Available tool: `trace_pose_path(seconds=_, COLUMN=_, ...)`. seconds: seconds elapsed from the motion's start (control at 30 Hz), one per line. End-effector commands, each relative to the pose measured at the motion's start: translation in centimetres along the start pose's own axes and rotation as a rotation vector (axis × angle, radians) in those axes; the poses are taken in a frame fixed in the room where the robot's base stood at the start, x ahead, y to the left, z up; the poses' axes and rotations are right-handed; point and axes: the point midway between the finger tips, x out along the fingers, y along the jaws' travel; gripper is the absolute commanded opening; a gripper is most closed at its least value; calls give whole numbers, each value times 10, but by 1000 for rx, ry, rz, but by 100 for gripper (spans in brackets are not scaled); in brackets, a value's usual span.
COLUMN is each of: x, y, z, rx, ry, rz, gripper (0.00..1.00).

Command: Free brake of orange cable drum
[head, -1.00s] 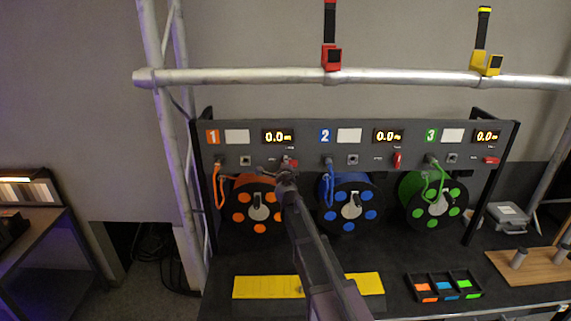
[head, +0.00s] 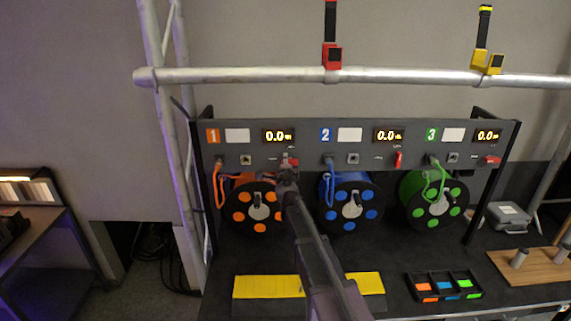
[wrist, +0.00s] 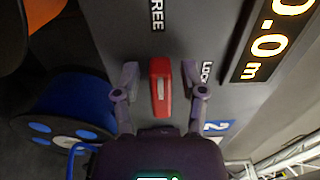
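The orange cable drum (head: 260,228) sits under panel section 1, with an orange cable (head: 219,190) looping up to the panel. Its red brake lever (head: 291,162) is partly hidden behind my arm in the head view. In the wrist view the red lever (wrist: 161,98) lies in line with the FREE label (wrist: 157,15); the LOCK label (wrist: 205,72) is off to its right. My gripper (wrist: 160,70) is open, one finger on each side of the lever, with a visible gap on both sides.
The blue drum (head: 349,205) and green drum (head: 434,200) stand to the right. Each has its own red lever, the blue one's upright (head: 398,160). A yellow strip (head: 268,287) and a sorting tray (head: 444,286) lie on the bench. A truss bar (head: 400,76) crosses above.

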Motion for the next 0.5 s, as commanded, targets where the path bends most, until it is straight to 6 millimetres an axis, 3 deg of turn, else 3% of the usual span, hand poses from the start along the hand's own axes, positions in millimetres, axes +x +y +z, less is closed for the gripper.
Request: trace_pose_path(seconds=0.5, x=-8, y=0, z=0, rx=2, ry=-1, rz=0, gripper=60)
